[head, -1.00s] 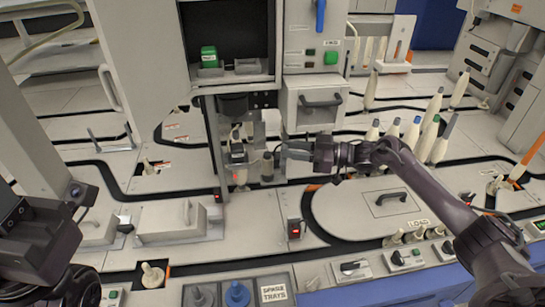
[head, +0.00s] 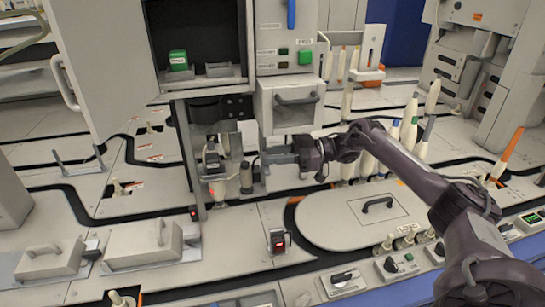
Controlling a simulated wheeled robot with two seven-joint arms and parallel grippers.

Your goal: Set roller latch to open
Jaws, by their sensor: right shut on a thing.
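A dark-topped post (head: 249,166) stands just left of the fingertips. A pale bobbin (head: 218,188) stands further left under the dark roller head (head: 205,110). My left gripper is out of view.
A cabinet door (head: 100,60) hangs open at left. A drawer with a grey handle (head: 297,98) is above my right gripper. Several bobbins (head: 412,110) stand behind my right arm. A flat lidded panel (head: 345,222) and a red-lit switch box (head: 279,242) lie in front.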

